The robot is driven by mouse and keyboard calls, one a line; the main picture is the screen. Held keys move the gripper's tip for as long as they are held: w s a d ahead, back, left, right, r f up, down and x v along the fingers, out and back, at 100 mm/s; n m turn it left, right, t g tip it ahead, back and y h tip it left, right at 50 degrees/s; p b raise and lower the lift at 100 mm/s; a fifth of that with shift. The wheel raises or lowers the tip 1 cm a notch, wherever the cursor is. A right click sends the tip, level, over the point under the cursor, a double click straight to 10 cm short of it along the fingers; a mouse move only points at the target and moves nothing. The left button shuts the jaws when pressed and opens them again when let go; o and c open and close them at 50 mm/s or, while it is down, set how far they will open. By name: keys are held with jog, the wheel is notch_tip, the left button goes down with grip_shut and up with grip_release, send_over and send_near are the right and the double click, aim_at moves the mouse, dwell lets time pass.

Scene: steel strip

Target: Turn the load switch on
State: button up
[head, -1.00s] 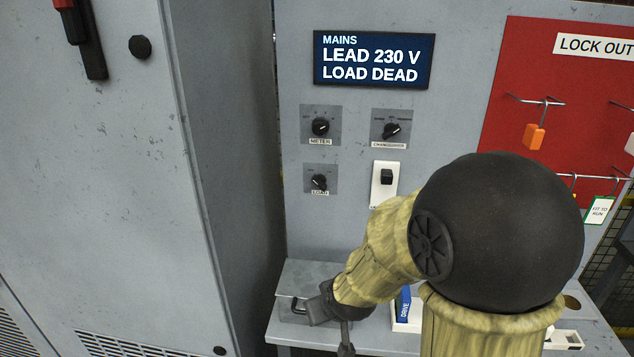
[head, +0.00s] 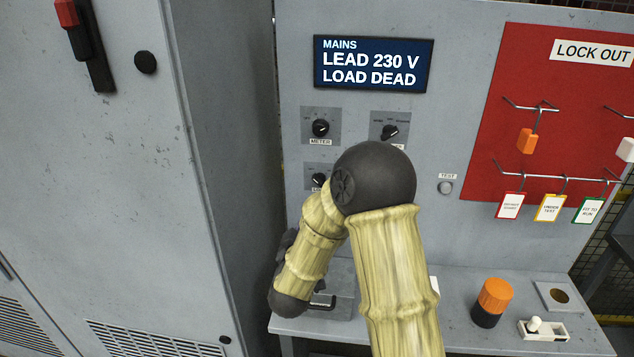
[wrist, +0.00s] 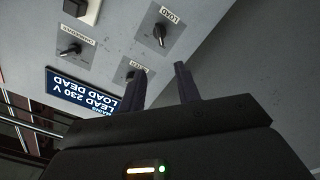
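The load switch (head: 318,181) is a black rotary knob on a small grey plate at the lower left of the panel, partly covered by my arm in the head view. In the wrist view the load switch (wrist: 160,33) shows whole, with its LOAD label beside it. My gripper (wrist: 160,72) is open and empty, its two dark fingers apart. The knob appears beyond the fingertips, roughly in line with the gap, not touched. The head view does not show the fingers clearly. The display (head: 373,64) reads MAINS, LEAD 230 V, LOAD DEAD.
The meter knob (head: 320,128) and changeover knob (head: 389,132) sit close by. A white-plated switch (wrist: 88,8) shows in the wrist view. A tall grey cabinet (head: 230,150) stands close on the left. The bench below holds an orange-and-black cylinder (head: 492,302).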

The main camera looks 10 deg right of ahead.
jog(key=p+x, duration=0.7)
jog(key=x, duration=1)
jog(key=shift+w, duration=0.2)
jog(key=shift+f, duration=0.1)
grip_shut()
